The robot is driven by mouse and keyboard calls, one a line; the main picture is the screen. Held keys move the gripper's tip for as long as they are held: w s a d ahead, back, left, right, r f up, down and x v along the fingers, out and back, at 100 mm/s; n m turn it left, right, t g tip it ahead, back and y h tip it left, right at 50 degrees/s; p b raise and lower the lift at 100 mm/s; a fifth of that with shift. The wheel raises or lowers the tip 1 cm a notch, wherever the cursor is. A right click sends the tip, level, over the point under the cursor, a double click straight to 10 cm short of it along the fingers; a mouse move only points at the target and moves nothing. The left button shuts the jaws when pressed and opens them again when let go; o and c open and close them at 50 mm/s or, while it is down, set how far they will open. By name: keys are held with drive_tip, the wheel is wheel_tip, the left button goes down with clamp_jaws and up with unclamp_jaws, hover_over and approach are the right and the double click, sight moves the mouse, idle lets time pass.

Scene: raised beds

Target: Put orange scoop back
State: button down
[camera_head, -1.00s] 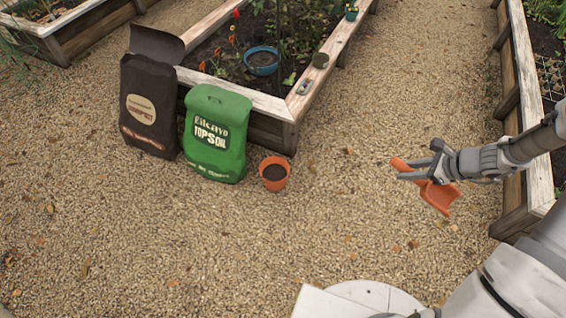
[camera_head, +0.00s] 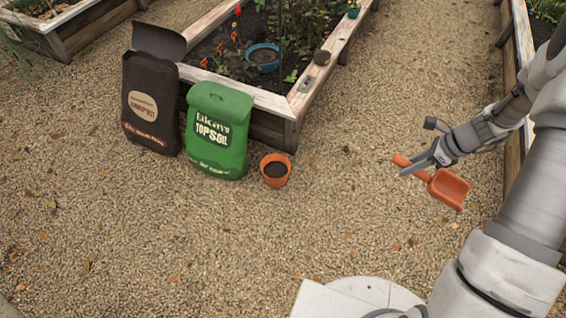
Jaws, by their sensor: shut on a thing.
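The orange scoop (camera_head: 449,189) is at the right of the head view, held above the gravel. Its handle lies between the fingers of my gripper (camera_head: 416,168), and its open bowl faces up and points to the lower right. My gripper is shut on the handle. Part of the handle is hidden behind the fingers.
A brown compost bag (camera_head: 150,105), a green topsoil bag (camera_head: 217,135) and an orange pot (camera_head: 275,170) with soil stand on the gravel by the middle raised bed (camera_head: 278,103). A blue bowl (camera_head: 263,56) lies in that bed. Open gravel (camera_head: 345,215) lies left of the scoop.

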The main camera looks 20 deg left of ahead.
drive_tip(key=shift+r+g+h, duration=0.4)
drive_tip(key=shift+r+g, duration=0.05)
drive_tip(key=shift+g, duration=0.15)
